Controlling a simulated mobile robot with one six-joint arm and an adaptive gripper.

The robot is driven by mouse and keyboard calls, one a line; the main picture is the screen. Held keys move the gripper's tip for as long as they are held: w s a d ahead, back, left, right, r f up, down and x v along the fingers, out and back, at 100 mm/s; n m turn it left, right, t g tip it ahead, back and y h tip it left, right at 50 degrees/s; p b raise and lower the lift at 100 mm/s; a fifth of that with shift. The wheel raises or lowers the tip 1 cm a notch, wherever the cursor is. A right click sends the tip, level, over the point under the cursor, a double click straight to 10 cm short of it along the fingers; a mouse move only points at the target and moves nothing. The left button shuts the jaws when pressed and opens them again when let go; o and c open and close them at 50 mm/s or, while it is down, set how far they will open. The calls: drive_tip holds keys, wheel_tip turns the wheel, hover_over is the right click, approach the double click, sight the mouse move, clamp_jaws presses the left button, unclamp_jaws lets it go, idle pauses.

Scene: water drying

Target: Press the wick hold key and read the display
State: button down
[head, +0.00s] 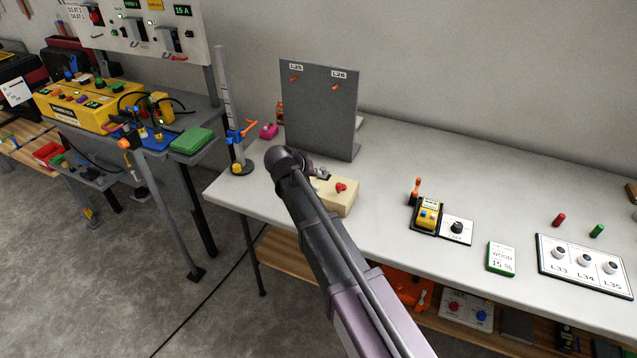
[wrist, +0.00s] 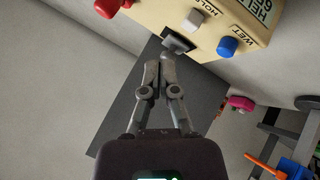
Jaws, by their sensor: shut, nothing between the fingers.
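A beige box (head: 345,208) stands on the white bench just past my wrist in the head view, partly hidden by my arm. In the wrist view the beige box (wrist: 160,12) has a red knob (wrist: 107,7), a pale key (wrist: 193,19) beside lettering that seems to read HOLD, and a blue key (wrist: 228,46) by WET. A pale display (wrist: 262,10) is cut by the frame's edge; its text looks like "HELD 6", the rest not readable. My gripper (wrist: 160,62) is shut and empty, its tips close to a dark part (wrist: 178,41) on the box's edge; contact cannot be told.
A grey upright panel (head: 320,110) marked L25 and L26 stands behind the box. A yellow-black device (head: 428,213), a WOOD 15 % card (head: 501,259) and a switch plate (head: 585,264) lie right. Bench between is clear.

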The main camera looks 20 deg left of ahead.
sight(316, 187)
drive_tip(key=shift+r+p, duration=1.65)
drive_tip(key=shift+r, duration=0.25)
drive_tip(key=s+d+f+m+g+p, duration=0.1)
drive_tip(key=s+d+g, duration=0.1)
drive_tip(key=d, duration=1.1)
drive_tip(key=s+d+m+g+p, duration=0.1)
drive_tip(key=d+g, duration=0.2)
drive_tip(key=d, duration=0.9)
drive_tip(key=s+d+m+g+y+p, duration=0.1)
drive_tip(key=s+d, duration=0.5)
drive_tip(key=d, duration=0.3)
drive_tip(key=s+d+m+g+y+p, duration=0.1)
drive_tip(key=s+d+g+y+p, duration=0.1)
drive_tip(key=s+d, duration=0.5)
drive_tip(key=d, duration=0.3)
drive_tip(key=shift+s+r+y, duration=0.2)
drive_tip(key=shift+y, duration=0.1)
